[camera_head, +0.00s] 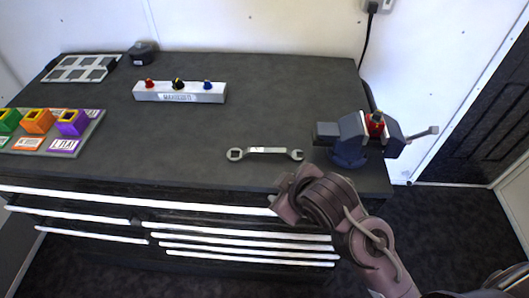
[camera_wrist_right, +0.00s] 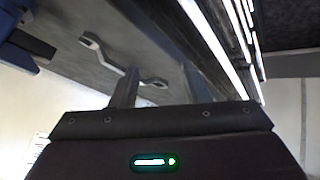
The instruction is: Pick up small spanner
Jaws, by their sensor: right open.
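The small spanner (camera_head: 265,151) is a flat silver wrench lying on the dark bench top near its front edge, left of the vise. It also shows in the right wrist view (camera_wrist_right: 118,64), partly hidden behind one finger. My right gripper (camera_wrist_right: 156,85) is open, its two fingers apart with nothing held between them. In the head view my right arm comes in from the lower right, its end over the front edge of the bench, a little right of and nearer than the spanner. My left gripper is not in view.
A blue-grey vise (camera_head: 350,140) holding a red part (camera_head: 375,124) stands right of the spanner. A white block with coloured knobs (camera_head: 180,91), a tray with coloured blocks (camera_head: 48,136), a grey rack (camera_head: 82,68) and a dark item (camera_head: 143,53) occupy the left and back. The bench centre is clear.

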